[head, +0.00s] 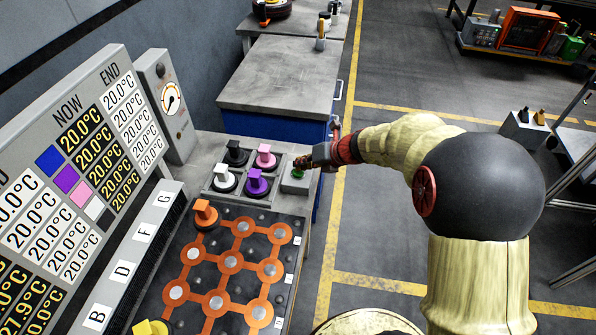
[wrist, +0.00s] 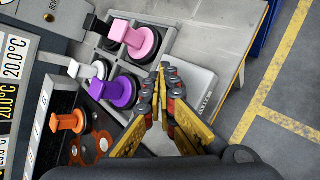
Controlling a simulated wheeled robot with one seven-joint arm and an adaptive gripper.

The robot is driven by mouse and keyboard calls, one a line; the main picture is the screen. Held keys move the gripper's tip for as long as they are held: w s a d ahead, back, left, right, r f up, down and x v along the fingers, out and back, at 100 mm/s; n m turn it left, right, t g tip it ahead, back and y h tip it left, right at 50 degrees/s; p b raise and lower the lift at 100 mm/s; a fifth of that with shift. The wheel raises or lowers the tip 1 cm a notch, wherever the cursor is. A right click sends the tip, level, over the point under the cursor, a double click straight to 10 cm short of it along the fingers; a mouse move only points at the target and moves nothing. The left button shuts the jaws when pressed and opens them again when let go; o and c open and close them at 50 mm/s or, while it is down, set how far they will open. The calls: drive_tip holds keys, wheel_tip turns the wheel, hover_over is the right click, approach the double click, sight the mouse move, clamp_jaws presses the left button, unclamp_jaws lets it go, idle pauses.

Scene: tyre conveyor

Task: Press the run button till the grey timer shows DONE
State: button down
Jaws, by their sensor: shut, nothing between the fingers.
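A small light grey box with a green button (head: 297,174) stands at the right edge of the bench. My gripper (head: 302,163) points down at it, fingers shut and empty, with the tips over or on the button. I cannot tell whether they touch or press it. In the wrist view my gripper (wrist: 164,68) is closed above the box (wrist: 203,82), and the fingers hide the button. A grey housing with a round white dial (head: 171,98) stands behind, perhaps the timer. No DONE is readable on it.
Beside the box, a tray (head: 207,191) holds black, pink, white and purple handled pieces. An orange-ringed board (head: 209,267) with an orange piece (head: 205,214) lies in front. A temperature panel (head: 75,150) stands left. The floor right of the bench is open.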

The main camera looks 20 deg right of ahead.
drive_tip(key=shift+f, duration=0.3)
idle(0.4)
drive_tip(key=shift+r, duration=0.1)
drive_tip(key=shift+r+p, duration=0.95)
drive_tip(key=shift+p, duration=0.05)
wheel_tip(320, 180, up, 5)
drive_tip(key=p, duration=0.5)
drive_tip(key=shift+r, duration=0.1)
idle(0.4)
